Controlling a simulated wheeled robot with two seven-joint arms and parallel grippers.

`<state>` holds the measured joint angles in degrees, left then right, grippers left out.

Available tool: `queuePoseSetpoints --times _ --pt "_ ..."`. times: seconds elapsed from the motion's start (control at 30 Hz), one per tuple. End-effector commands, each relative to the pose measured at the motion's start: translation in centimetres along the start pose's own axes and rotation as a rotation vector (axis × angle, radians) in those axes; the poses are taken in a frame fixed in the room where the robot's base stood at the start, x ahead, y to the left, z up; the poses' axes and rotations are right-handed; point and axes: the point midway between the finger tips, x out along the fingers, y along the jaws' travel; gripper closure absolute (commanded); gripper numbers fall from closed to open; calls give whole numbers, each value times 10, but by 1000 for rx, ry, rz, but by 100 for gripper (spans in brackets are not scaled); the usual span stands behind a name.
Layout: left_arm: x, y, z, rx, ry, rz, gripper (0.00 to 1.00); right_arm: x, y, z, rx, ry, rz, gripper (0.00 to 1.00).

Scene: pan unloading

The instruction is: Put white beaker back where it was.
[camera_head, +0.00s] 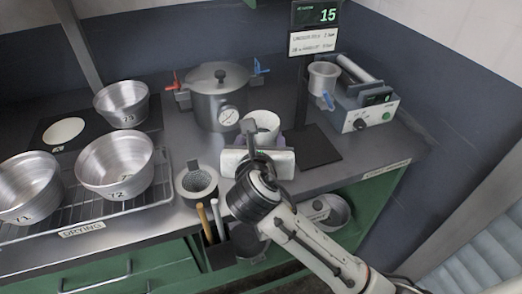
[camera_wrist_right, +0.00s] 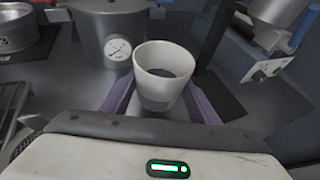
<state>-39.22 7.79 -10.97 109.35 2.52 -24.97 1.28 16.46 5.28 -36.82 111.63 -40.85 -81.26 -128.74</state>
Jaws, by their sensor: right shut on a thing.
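The white beaker (camera_head: 262,121) is upright in front of the large metal pot with a gauge. It also shows in the wrist view (camera_wrist_right: 165,72), mouth up and empty as far as I can see. My right gripper (camera_head: 262,142) is shut on the beaker, with purple fingers on both sides of it in the wrist view (camera_wrist_right: 161,98). The gripper body hides the beaker's lower part in the head view. I cannot tell whether its base touches the counter. My left gripper is not in view.
A lidded pot (camera_head: 217,95) stands behind the beaker. To the right are a dark flat pad (camera_head: 316,148), a post, a grey cup (camera_head: 323,78) and a boxy device (camera_head: 365,110).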

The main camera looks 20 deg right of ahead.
Motion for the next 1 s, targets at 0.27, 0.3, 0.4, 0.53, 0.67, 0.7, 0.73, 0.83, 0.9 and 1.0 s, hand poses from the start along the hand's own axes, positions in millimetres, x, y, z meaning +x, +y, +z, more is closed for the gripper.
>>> queuePoseSetpoints --times 0.27,0.3,0.4,0.53,0.67,0.7,0.73,0.83,0.9,1.0 --pt "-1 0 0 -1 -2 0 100 13 0 -32 -4 1 -1 71" --pt "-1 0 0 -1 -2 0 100 13 0 -34 -2 0 0 71" --pt "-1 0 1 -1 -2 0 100 13 0 -34 0 -2 1 71" --pt "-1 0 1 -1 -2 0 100 14 0 -34 0 -1 0 71" --pt "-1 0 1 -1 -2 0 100 15 0 -37 -1 0 0 41" --pt "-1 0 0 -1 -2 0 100 14 0 -36 -1 0 0 34" --pt "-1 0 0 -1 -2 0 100 14 0 -36 -1 0 0 29" --pt "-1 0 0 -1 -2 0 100 14 0 -36 0 0 0 26" --pt "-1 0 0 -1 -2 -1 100 14 0 -36 0 0 0 26" --pt "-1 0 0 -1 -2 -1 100 14 0 -36 0 0 0 26"
